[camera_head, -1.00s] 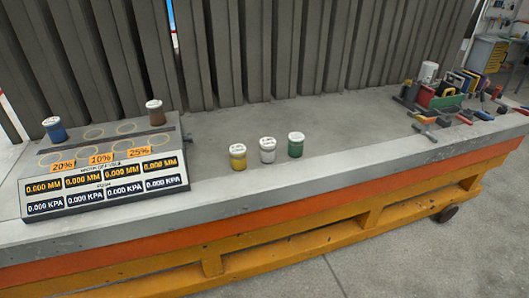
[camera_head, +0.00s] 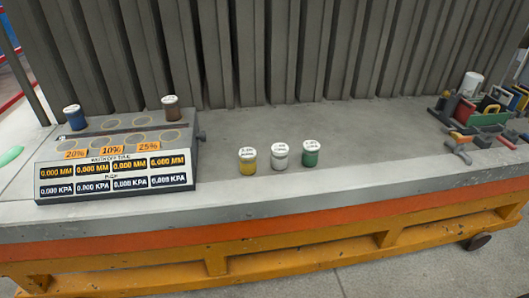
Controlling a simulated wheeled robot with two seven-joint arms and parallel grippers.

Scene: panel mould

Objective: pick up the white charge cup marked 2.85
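The white charge cup (camera_head: 280,156) stands upright on the grey bench top, in the middle of a short row of cups. Its lid carries a marking too small to read. A yellow cup (camera_head: 248,162) stands just left of it and a green cup (camera_head: 311,154) just right of it, with small gaps between them. Neither of my grippers shows in the head view.
A measuring console (camera_head: 115,200) with several displays and round spots stands left of the cups. A blue cup (camera_head: 74,117) and a brown cup (camera_head: 171,108) stand on it. Tools and clamps (camera_head: 490,115) crowd the right end. The bench (camera_head: 380,150) between is clear.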

